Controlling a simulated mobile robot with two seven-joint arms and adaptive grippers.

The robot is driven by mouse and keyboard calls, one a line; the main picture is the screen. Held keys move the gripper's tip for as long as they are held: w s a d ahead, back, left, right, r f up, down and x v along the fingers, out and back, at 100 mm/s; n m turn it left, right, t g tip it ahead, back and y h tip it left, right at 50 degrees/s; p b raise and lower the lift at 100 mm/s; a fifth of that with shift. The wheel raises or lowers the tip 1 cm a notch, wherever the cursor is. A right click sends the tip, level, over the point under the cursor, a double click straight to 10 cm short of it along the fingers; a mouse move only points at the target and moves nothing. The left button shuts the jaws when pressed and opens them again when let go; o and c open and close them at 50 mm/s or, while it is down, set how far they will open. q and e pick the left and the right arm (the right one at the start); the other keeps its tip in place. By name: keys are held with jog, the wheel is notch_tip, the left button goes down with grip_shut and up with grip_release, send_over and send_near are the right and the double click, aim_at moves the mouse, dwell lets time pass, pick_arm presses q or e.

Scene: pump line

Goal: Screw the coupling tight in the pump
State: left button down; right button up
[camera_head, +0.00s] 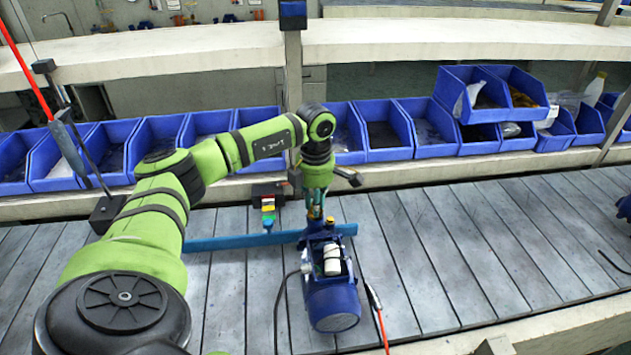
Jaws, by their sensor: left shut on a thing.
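The pump (332,300) is a blue motor-like body with a white cylinder on top, standing on the grey slatted line. My left arm comes in from the left and bends down over the pump's far end. My left gripper (316,212) points downward there and is shut on a small part, which I take to be the coupling; the fingers mostly hide it. I cannot tell how deep the coupling sits in the pump. My right gripper is not in view.
A blue bar (230,242) lies across the line behind the pump. A red-tipped lead (379,315) and a dark cable flank the pump. Blue bins (434,128) line the back shelf. The slats (480,250) at right are clear.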

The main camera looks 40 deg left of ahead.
pick_arm(q)
jog(key=shift+m, duration=0.7)
jog(key=shift+m+b, duration=0.35)
jog(key=shift+m, duration=0.65)
jog(key=c, duration=1.2)
grip_release()
